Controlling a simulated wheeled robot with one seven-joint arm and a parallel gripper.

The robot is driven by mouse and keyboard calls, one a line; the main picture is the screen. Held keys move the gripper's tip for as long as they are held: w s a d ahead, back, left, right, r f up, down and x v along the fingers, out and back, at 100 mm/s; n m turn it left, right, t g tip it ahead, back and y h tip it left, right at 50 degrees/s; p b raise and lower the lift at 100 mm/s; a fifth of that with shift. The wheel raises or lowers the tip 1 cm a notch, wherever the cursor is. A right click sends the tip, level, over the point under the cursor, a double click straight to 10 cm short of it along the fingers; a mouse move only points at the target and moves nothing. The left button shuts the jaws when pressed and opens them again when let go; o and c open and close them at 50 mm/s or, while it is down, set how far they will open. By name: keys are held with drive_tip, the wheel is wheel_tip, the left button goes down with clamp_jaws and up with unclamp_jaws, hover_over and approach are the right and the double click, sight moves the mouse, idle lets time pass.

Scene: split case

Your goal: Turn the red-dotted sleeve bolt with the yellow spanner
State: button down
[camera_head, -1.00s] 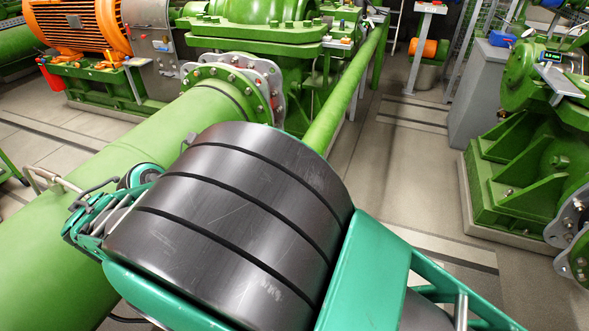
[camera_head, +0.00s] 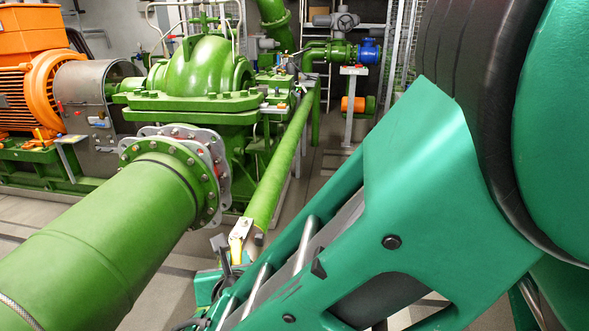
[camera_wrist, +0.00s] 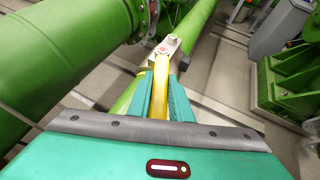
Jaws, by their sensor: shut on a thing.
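My gripper (camera_wrist: 160,98) is shut on the yellow spanner (camera_wrist: 161,73), which points away from the fingers. The spanner's pale metal head (camera_wrist: 169,44) carries a reddish mark and sits in open view over the thin green pipe. In the head view the spanner (camera_head: 240,232) shows just beyond my arm, its head right of the large pipe flange; the fingertips are hard to make out. The green flange (camera_head: 208,180) has several bolts around its rim. Its edge shows at the top of the wrist view (camera_wrist: 147,16). I cannot tell which bolt bears the red dot.
A large green pipe (camera_head: 105,240) fills the lower left. A thin green pipe (camera_head: 280,165) runs back beside the spanner. A green pump (camera_head: 205,70) and orange motor (camera_head: 45,95) stand behind.

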drive_tip(key=shift+w+d+n+g+y, duration=0.15)
drive_tip(key=shift+w+d+n+y, duration=0.15)
drive_tip(key=shift+d+n+y, duration=0.2)
drive_tip(key=shift+w+d+n+g+y, duration=0.15)
drive_tip(key=shift+w+d+n+y, duration=0.1)
drive_tip(key=shift+d+n+y, duration=0.2)
drive_tip(key=shift+r, duration=0.15)
drive_tip(key=shift+s+r, duration=0.1)
drive_tip(key=shift+r, duration=0.75)
drive_tip(key=shift+a, duration=0.15)
